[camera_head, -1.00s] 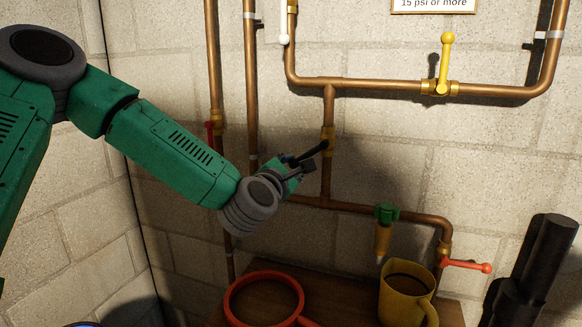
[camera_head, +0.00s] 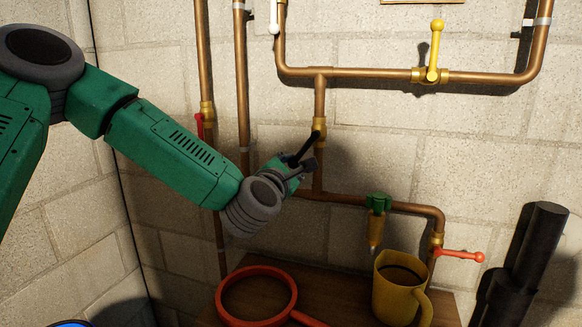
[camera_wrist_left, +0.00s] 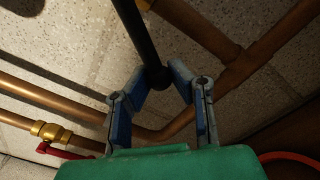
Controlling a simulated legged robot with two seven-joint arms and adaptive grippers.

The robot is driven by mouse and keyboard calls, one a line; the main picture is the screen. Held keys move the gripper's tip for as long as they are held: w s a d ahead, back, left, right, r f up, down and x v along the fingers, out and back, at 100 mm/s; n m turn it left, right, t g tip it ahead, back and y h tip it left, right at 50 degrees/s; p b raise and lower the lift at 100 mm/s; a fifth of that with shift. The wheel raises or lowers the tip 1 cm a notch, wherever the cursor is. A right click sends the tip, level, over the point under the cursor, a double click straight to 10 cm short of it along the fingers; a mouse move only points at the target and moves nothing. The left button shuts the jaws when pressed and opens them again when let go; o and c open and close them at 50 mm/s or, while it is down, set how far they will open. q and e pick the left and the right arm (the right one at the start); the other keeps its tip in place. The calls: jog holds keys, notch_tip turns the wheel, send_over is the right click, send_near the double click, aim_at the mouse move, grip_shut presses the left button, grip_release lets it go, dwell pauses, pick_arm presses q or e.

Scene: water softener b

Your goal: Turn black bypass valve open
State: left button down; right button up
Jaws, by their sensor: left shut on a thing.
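The black bypass valve handle (camera_head: 304,150) is on the vertical copper pipe left of centre in the head view. It slants down and left from its brass fitting (camera_head: 319,128). My left gripper (camera_head: 309,166) is at the handle's lower end. In the left wrist view, the black handle (camera_wrist_left: 138,32) comes down from the top, and its ball end sits between the fingers of my left gripper (camera_wrist_left: 160,80), which is closed on it. My right gripper is not in view.
A yellow-handled valve (camera_head: 435,52), a white handle (camera_head: 273,18) and a red handle (camera_head: 460,255) sit on nearby copper pipes. Below are a wooden surface (camera_head: 335,290), a red ring-shaped tool (camera_head: 225,308) and a yellow mug (camera_head: 392,300). A dark cylindrical object (camera_head: 538,245) stands at right.

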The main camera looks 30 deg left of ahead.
pick_arm(q)
jog(key=shift+w+d+f+b, duration=0.2)
jog(key=shift+d+f+b, duration=0.35)
jog(key=shift+d, duration=0.25)
jog(key=c, duration=2.3)
grip_release()
jog(key=shift+d, duration=0.35)
jog(key=shift+w+d+f+b, duration=0.2)
jog(key=shift+d+b, duration=0.35)
jog(key=shift+d, duration=0.1)
jog(key=shift+o, duration=0.2)
jog(key=shift+w+d, duration=0.15)
jog(key=shift+d, duration=0.35)
jog(key=o, duration=1)
jog(key=shift+r, duration=0.1)
jog(key=shift+c, duration=0.2)
